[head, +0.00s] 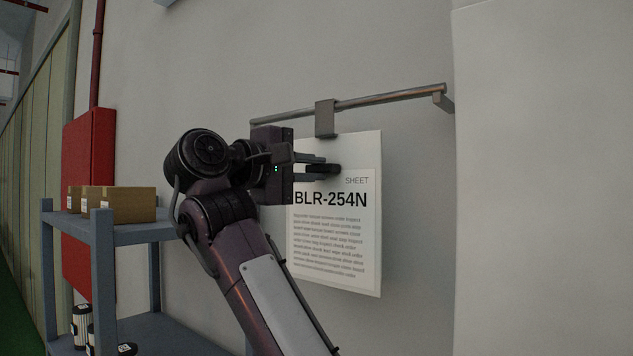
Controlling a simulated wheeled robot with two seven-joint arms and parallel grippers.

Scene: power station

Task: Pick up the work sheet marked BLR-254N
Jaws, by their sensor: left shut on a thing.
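The work sheet (335,240) is a white page printed "SHEET BLR-254N" above several lines of small text. It hangs upright under a grey clip (325,118) on a metal rail (385,98) fixed to the wall. My left gripper (330,169) is at the upper part of the sheet, just below the clip, with its fingers shut on the sheet. The gripper and arm hide the sheet's left edge. The sheet's top edge still meets the clip. My right gripper is not in view.
A blue-grey shelf (130,233) stands at the left with cardboard boxes (128,204) on top and small canisters (82,325) below. A red wall cabinet (90,200) is behind it. A pale wall or panel (545,180) juts out at the right.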

